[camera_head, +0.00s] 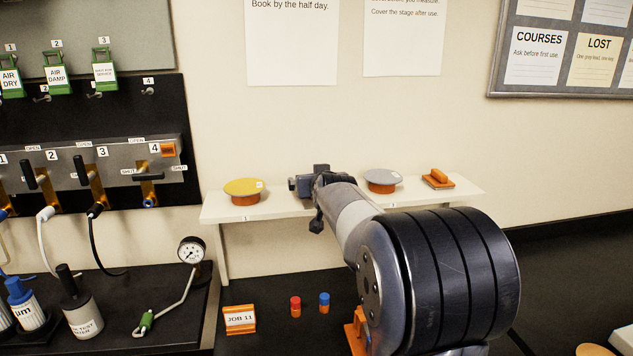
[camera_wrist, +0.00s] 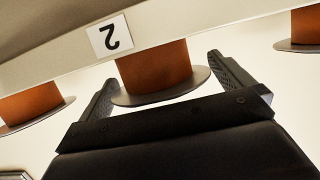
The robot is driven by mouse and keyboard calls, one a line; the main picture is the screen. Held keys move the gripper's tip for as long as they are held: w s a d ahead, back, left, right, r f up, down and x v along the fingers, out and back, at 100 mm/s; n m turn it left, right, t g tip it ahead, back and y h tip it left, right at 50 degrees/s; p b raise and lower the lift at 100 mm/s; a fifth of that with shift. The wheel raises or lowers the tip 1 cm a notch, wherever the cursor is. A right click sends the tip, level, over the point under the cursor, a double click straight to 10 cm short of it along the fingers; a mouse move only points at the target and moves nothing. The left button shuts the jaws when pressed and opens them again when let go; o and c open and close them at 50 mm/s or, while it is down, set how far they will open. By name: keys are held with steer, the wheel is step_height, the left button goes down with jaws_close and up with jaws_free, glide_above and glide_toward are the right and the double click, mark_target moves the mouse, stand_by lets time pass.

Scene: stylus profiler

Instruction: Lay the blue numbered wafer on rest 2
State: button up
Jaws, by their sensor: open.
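My gripper (camera_head: 318,182) is at the middle of the white wall shelf and hides rest 2 in the head view. In the wrist view, which is upside down, my gripper (camera_wrist: 162,70) is open, with one finger on each side of a disc (camera_wrist: 160,97) on an orange rest (camera_wrist: 153,68). The label 2 (camera_wrist: 110,37) is on the shelf edge by this rest. The disc's underside looks grey-brown; its upper face and number are hidden, so I cannot tell if it is the blue wafer. I see no clear finger contact.
A yellow wafer (camera_head: 244,186) sits on the left rest, and a grey wafer (camera_head: 381,177) on the one right of my gripper. An orange block (camera_head: 437,179) is at the shelf's right. Red (camera_head: 295,307) and blue (camera_head: 324,302) small pieces stand below.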

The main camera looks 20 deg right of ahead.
steer(key=shift+b+v, duration=0.6)
steer(key=shift+v, duration=2.95)
steer(key=b+v, duration=0.2)
steer(key=v, duration=0.8)
steer(key=shift+s, duration=0.35)
steer(key=p+x, duration=0.2)
steer(key=x, duration=1)
steer(key=shift+w, duration=0.3)
steer(key=shift+s+r, duration=0.1)
